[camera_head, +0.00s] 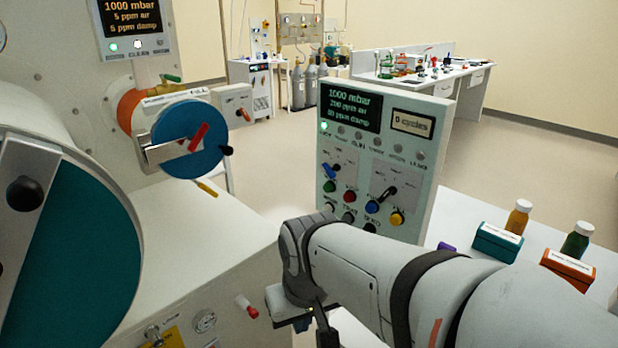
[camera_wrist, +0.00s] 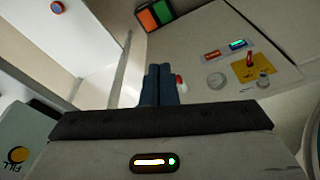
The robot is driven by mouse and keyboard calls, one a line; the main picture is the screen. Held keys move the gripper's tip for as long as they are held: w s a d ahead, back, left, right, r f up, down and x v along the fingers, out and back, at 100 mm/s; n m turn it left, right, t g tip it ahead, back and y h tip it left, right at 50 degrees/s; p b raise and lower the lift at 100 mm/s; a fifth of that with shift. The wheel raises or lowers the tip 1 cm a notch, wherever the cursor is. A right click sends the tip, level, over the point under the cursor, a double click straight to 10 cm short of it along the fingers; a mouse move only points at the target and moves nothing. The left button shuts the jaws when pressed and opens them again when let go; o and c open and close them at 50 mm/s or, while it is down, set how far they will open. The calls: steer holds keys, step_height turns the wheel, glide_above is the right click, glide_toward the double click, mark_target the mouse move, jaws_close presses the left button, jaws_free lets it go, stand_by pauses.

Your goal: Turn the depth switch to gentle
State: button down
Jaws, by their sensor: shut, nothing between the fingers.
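The control panel (camera_head: 371,153) stands upright at the centre of the head view, with a dark display, several round buttons and two lever switches. One switch has a blue lever (camera_head: 330,171), the other a black lever (camera_head: 386,192). Their small labels are too small to read, so I cannot tell which is the depth switch. My gripper (camera_wrist: 160,85) is shut and empty in the wrist view. It is below and in front of the panel, apart from the switches. A corner of the panel with a yellow button (camera_wrist: 18,155) shows at the wrist view's lower left.
The glovebox (camera_head: 165,250) fills the left, with a blue disc (camera_head: 188,139) and a red-tipped knob (camera_head: 246,306) sticking out. A teal box (camera_head: 496,242), an orange box (camera_head: 567,269) and bottles stand on a white table at right. My arm covers the panel's lower edge.

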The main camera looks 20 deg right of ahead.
steer(key=w+d+r+m+t+y+p, duration=0.15)
steer(key=d+m+y, duration=0.25)
steer(key=d+m, duration=0.4)
steer(key=w+d+r+m+y+p, duration=0.3)
steer(key=d+m, duration=0.2)
steer(key=m, duration=0.5)
steer(key=s+d+r+m+t+h+p, duration=0.1)
steer(key=s+d+r+m+t, duration=0.15)
steer(key=d+m+t, duration=0.55)
steer(key=s+d+r+m+t+h+p, duration=0.1)
steer(key=s+d+r+m+t, duration=0.3)
steer(key=d, duration=0.9)
steer(key=m+g+p, duration=0.1)
steer(key=g, duration=0.1)
glide_toward(387, 197)
steer(key=f, duration=0.1)
steer(key=w+f, duration=0.1)
steer(key=f, duration=0.1)
steer(key=shift+w+a+f, duration=0.2)
steer(key=shift+w+f, duration=0.05)
steer(key=shift+w, duration=0.05)
steer(key=shift+w+a+r+p, duration=0.2)
steer(key=shift+w+a+r, duration=0.05)
steer(key=shift+w, duration=0.4)
steer(key=shift+w+a+r+p, duration=0.2)
steer(key=shift+w+r+p, duration=0.05)
steer(key=shift+w, duration=0.35)
steer(key=shift+w+a+r+p, duration=0.2)
steer(key=shift+w+a+r, duration=0.1)
steer(key=shift+w, duration=0.35)
